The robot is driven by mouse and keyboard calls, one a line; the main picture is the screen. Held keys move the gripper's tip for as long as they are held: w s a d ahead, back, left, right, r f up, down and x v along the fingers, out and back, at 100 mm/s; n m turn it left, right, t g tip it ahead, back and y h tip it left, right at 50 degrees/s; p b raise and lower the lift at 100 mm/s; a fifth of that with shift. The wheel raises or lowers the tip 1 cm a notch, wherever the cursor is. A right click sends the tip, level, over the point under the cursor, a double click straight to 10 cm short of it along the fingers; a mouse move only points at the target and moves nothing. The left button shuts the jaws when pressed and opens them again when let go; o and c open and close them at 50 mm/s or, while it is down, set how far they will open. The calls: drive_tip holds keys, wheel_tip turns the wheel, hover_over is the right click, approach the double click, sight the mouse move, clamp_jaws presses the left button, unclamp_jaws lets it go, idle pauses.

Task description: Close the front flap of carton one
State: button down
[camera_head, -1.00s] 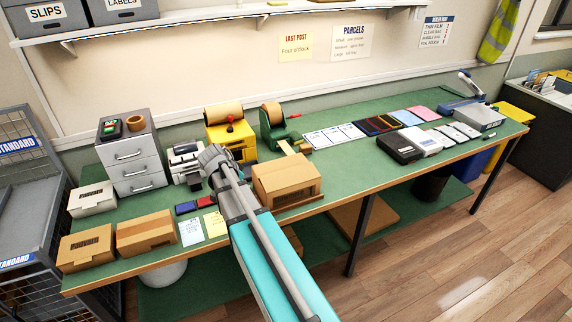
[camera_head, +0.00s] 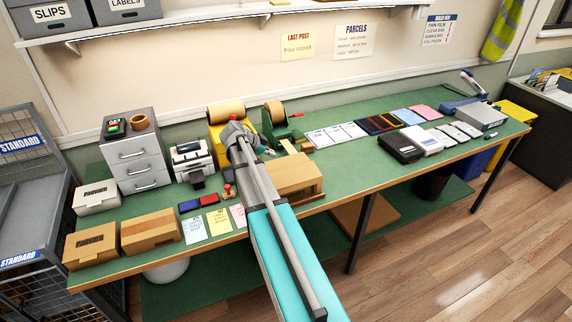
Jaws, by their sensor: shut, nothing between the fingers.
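A brown carton (camera_head: 297,180) sits on the green bench, just right of my forearm. Its left part is hidden by my arm. Two more brown cartons, a left one (camera_head: 91,247) and a right one (camera_head: 150,232), stand at the bench's front left. No carton number is readable, so I cannot tell which is carton one. No raised front flap shows clearly. My gripper (camera_head: 267,151) is small and partly hidden by my wrist, above the back edge of the carton beside my arm. It is shut and empty; I cannot tell whether it touches the carton.
A white box (camera_head: 96,198), a grey drawer unit (camera_head: 137,157) and a label printer (camera_head: 191,160) stand at the left. A yellow roll dispenser (camera_head: 218,146) and a green tape dispenser (camera_head: 277,126) are behind my arm.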

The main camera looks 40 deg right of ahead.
drive_tip(key=shift+f, duration=0.1)
drive_tip(key=b, duration=0.7)
hover_over(286, 169)
drive_tip(key=s+a, duration=0.1)
drive_tip(key=s, duration=0.1)
wheel_tip(286, 169, down, 7)
drive_tip(key=shift+w+f, duration=0.1)
drive_tip(key=shift+w, duration=0.05)
drive_tip(key=shift+w+d+f+b, duration=0.1)
drive_tip(key=shift+w+f+b, duration=0.1)
drive_tip(key=shift+f+b, duration=0.75)
drive_tip(key=shift+w+f+b, duration=0.15)
drive_tip(key=shift+f+b, duration=0.65)
drive_tip(key=shift+b, duration=0.15)
drive_tip(key=shift+f, duration=0.1)
drive_tip(key=shift+w+f+b, duration=0.4)
drive_tip(key=shift+f+b, duration=0.4)
drive_tip(key=shift+b, duration=0.15)
drive_tip(key=shift+r, duration=0.2)
drive_tip(key=shift+r+p, duration=0.7)
drive_tip(key=shift+p, duration=0.2)
